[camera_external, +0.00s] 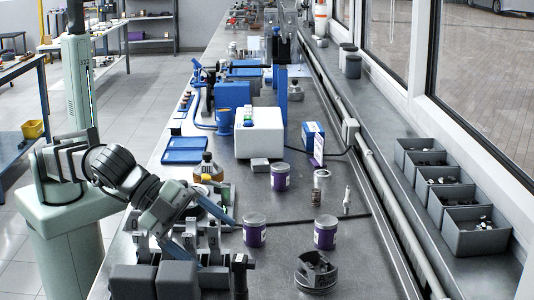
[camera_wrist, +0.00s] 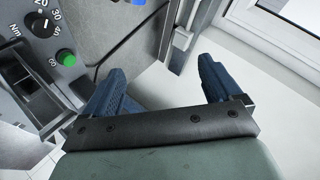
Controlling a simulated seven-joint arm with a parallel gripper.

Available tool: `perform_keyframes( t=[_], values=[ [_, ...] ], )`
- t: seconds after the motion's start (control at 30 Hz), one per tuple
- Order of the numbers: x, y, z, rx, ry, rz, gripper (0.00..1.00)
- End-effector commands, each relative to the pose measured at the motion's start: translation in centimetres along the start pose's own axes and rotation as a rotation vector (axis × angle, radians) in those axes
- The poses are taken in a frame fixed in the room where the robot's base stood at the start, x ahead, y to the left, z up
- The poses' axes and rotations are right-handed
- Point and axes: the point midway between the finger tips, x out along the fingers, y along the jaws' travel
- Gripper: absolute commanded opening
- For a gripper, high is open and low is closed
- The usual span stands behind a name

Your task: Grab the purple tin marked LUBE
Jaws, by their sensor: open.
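Three purple tins with pale lids stand upright on the grey bench in the external view: a rear one (camera_external: 280,178), a front left one (camera_external: 254,232) and a front right one (camera_external: 325,234). Their markings are too small to read, so I cannot tell which one says LUBE. My gripper (camera_external: 208,226) is left of the front left tin, apart from it. In the wrist view my gripper (camera_wrist: 163,84) has its two blue fingers spread wide with nothing between them. No tin shows in the wrist view.
A white box with knobs (camera_external: 258,138) stands behind the tins. A brown bottle (camera_external: 208,169) is left of the rear tin. A metal cylinder (camera_external: 321,180) and a grey part (camera_external: 316,272) stand nearby. Dark blocks (camera_external: 132,281) are at front left. Grey bins (camera_external: 474,232) line the ledge.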

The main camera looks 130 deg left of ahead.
Motion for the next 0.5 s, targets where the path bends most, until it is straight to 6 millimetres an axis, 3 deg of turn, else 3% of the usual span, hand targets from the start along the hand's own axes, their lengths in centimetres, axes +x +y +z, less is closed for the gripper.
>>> perform_keyframes(
  t=[0.03,0.2,0.5],
  values=[
    [1.3,-1.5,1.9,-0.053,-0.036,0.013,0.91],
    [4.6,-5.4,8.0,-0.234,-0.149,0.067,0.91],
    [8.5,-11.6,19.1,-0.56,-0.336,0.148,0.91]
  ],
)
